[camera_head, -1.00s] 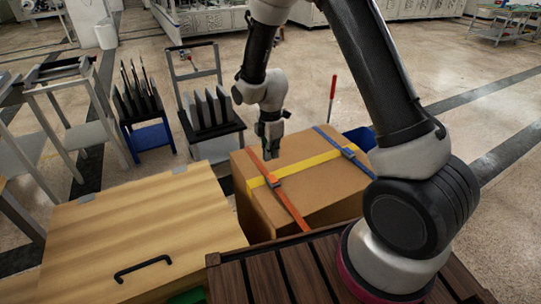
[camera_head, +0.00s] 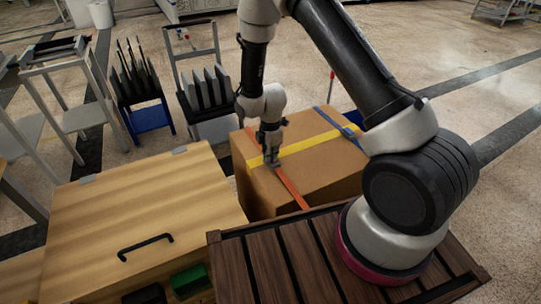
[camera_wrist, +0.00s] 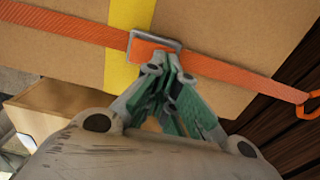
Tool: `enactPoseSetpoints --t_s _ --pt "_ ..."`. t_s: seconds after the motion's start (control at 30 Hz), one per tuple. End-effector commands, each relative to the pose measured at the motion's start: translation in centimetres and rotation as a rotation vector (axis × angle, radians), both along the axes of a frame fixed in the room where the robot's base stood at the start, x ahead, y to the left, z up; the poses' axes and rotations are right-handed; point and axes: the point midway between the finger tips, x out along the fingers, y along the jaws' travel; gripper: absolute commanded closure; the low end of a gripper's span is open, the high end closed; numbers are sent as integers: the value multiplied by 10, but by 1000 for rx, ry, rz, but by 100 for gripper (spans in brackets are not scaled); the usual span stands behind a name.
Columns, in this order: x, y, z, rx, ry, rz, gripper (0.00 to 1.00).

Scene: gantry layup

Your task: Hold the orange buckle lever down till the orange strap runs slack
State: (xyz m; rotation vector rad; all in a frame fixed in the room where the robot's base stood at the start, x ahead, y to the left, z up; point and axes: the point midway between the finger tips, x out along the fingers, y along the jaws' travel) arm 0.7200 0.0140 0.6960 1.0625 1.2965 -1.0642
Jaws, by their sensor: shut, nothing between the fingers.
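A cardboard box (camera_head: 330,172) is bound by an orange strap (camera_head: 290,188), a yellow strap (camera_head: 308,144) and a blue strap (camera_head: 338,122). In the wrist view the orange strap (camera_wrist: 230,68) lies across the box top and looks straight. Its grey metal buckle (camera_wrist: 137,38) with an orange part inside sits over the yellow strap. My gripper (camera_head: 271,165) is shut and empty, with its fingertips (camera_wrist: 170,62) at the buckle's near edge. The fingers partly hide the buckle and lever. I cannot tell whether they touch or press it.
A wooden chest with a black handle (camera_head: 146,247) stands left of the box. A dark slatted deck (camera_head: 270,270) is in front. Behind are a rack of grey plates (camera_head: 208,92) and a blue-based rack (camera_head: 148,118). An orange hook (camera_wrist: 308,105) ends the strap at right.

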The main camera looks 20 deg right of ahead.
Motion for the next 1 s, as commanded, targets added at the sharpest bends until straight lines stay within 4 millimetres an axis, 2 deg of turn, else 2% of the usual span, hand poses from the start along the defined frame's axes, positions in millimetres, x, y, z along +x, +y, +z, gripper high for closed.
enactPoseSetpoints --t_s 0.17,0.37,1.0 --pt "-2 -1 -9 0 1 0 100" --pt "-2 -1 -8 0 1 0 100" --pt "-2 -1 8 0 1 0 100"
